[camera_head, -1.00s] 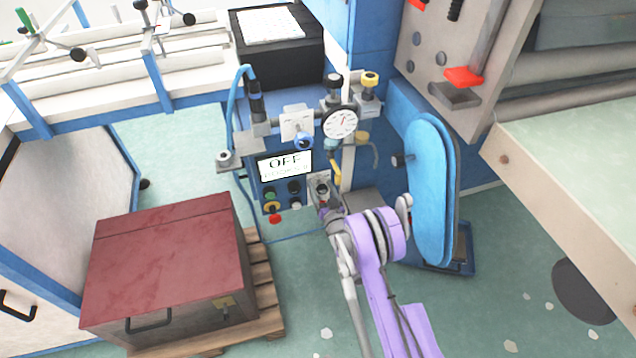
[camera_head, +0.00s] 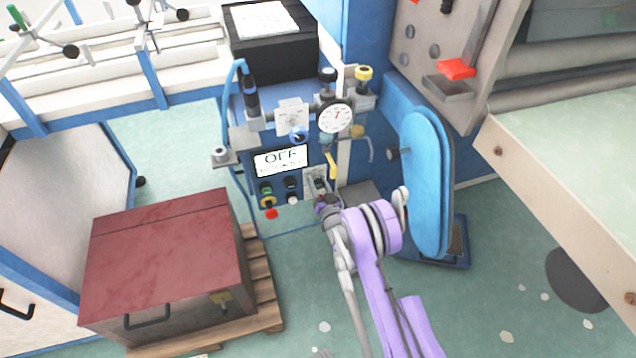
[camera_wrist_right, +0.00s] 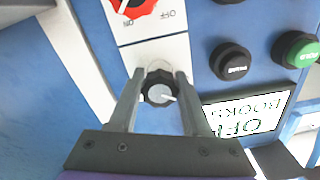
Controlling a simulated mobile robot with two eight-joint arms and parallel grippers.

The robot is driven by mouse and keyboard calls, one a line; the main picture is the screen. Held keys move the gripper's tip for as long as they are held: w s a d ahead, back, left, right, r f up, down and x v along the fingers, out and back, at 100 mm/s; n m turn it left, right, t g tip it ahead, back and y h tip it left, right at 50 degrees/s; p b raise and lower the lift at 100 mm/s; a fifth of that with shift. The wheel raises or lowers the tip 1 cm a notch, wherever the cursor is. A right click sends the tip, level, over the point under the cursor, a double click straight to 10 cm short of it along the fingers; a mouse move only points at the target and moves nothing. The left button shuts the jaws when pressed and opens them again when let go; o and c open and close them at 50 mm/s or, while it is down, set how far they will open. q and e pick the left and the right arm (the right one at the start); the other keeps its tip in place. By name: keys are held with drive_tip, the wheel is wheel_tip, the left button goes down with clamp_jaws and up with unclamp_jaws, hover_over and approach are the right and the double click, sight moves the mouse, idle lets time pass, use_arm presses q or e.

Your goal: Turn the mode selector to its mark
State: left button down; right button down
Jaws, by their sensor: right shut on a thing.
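The mode selector is a round dark knob with a grey face and a white pointer line, seen in the right wrist view (camera_wrist_right: 160,93). It sits on a white plate on the blue control panel. My right gripper (camera_wrist_right: 158,92) is shut on the knob, one finger on each side. In that view the pointer aims right and slightly down. In the head view my right gripper (camera_head: 322,200) is at the panel's lower right and mostly hides the knob. The mark cannot be made out clearly. My left gripper is not in view.
A display (camera_head: 281,160) reading OFF is left of the selector, above several push buttons. A red switch (camera_wrist_right: 132,6) marked ON and OFF is close by. A dial gauge (camera_head: 334,116) is above. A blue padded form (camera_head: 426,185) stands right; a red chest (camera_head: 165,255) stands left.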

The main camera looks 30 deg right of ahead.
drive_tip(key=m+p, duration=0.1)
drive_tip(key=m, duration=0.4)
drive_tip(key=shift+m, duration=0.3)
drive_tip(key=m+p, duration=0.1)
drive_tip(key=m, duration=0.5)
drive_tip(key=shift+r, duration=0.1)
drive_tip(key=m, duration=0.6)
drive_tip(key=shift+m+p, duration=0.3)
drive_tip(key=shift+p, duration=0.05)
drive_tip(key=m, duration=0.5)
drive_tip(key=shift+w+r, duration=0.1)
drive_tip(key=shift+p, duration=0.3)
drive_tip(key=shift+c, duration=1.7)
unclamp_jaws()
